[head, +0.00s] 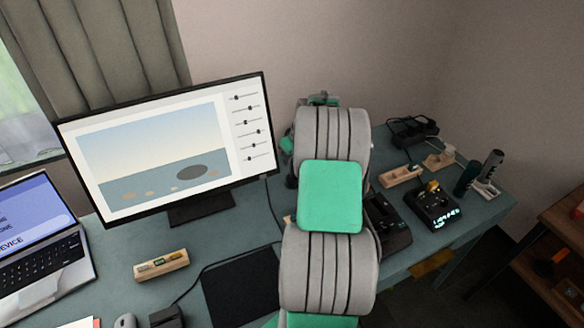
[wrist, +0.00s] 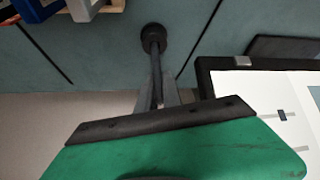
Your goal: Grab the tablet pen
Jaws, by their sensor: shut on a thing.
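In the wrist view, my gripper (wrist: 157,92) is shut on a thin dark pen (wrist: 157,75). The pen runs between the two grey fingers. Its far end meets a small round black piece (wrist: 153,38) against the blue-green desk; I cannot tell whether the pen is still seated in it. In the head view my arm hides the gripper's fingers and the pen. A dark flat tablet or pad (head: 245,287) lies on the desk left of my arm.
The monitor (head: 165,150) stands left of my arm, its edge near the gripper in the wrist view (wrist: 230,64).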

